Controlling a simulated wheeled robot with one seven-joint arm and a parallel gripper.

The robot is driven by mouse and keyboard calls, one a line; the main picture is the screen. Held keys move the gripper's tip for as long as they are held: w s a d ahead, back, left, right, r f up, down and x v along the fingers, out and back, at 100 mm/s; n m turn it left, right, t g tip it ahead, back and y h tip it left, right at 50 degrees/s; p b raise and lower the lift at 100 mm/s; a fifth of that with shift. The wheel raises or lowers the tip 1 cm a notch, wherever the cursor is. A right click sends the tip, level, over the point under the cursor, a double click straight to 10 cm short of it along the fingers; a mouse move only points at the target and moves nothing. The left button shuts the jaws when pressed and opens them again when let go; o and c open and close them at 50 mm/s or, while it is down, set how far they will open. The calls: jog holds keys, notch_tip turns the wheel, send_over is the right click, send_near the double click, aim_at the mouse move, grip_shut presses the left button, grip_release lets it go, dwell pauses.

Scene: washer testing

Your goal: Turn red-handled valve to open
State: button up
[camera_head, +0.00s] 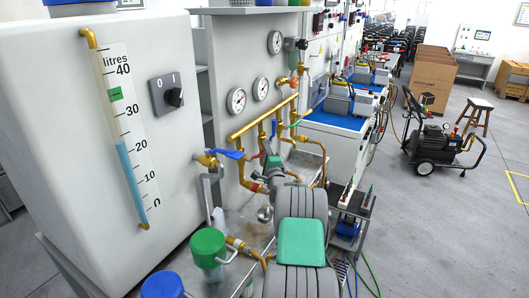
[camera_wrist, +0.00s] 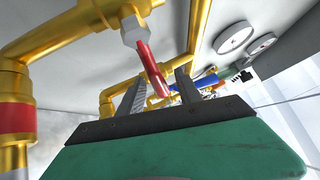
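The red-handled valve shows in the wrist view, with a red lever (camera_wrist: 151,70) running down from a pale hex nut (camera_wrist: 133,30) on brass pipework. My gripper (camera_wrist: 160,80) is open, with its two grey fingers apart on either side of the lever's lower end. I cannot tell whether either finger touches the lever. In the head view my gripper (camera_head: 267,150) is at the brass pipes, below the gauges.
Brass pipes (camera_head: 262,120) surround my gripper closely. A blue valve handle (camera_head: 228,153) is to its left, and a green handle (camera_head: 300,122) is to its upper right. Round gauges (camera_head: 236,100) are on the panel. The white tank (camera_head: 60,120) stands left.

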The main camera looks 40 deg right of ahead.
grip_shut()
dwell(1.2)
